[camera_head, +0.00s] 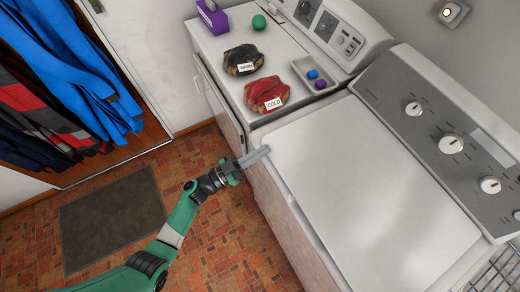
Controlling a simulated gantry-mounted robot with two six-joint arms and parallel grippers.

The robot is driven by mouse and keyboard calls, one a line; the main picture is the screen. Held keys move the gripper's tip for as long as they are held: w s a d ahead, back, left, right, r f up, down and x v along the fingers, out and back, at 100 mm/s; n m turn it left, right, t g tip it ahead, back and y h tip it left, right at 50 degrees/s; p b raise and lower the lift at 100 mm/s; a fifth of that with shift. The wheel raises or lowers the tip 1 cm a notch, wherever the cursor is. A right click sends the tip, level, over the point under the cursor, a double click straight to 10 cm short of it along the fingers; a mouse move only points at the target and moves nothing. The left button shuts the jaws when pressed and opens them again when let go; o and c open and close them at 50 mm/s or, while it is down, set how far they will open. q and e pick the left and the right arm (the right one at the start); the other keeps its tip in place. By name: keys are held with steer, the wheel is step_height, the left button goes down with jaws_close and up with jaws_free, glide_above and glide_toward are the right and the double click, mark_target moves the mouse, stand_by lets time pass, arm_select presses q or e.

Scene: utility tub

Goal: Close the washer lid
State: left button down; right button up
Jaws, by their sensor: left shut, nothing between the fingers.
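The washer (450,110) stands at the right, with its dial panel at the back. Its white lid (370,190) lies flat, or very nearly flat, over the top; I cannot tell whether a small gap is left under its front edge. My left gripper (262,153) is shut and empty, with its fingertips at the lid's front left corner. I cannot tell whether they touch it. My right gripper is not in view.
The neighbouring machine (222,50) carries a purple box (213,17), a green ball (259,22), a dark bundle (243,59), a red bundle labelled COLD (266,92) and a small tray (304,66) with balls. Clothes (75,60) hang at the left. A mat (110,220) lies on the floor.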

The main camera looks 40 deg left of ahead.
arm_select(q)
steer(key=r+v, duration=0.1)
steer(key=v, duration=0.8)
steer(key=shift+s+p, duration=0.35)
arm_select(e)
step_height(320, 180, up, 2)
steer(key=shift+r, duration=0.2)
arm_select(q)
steer(key=shift+a, duration=0.1)
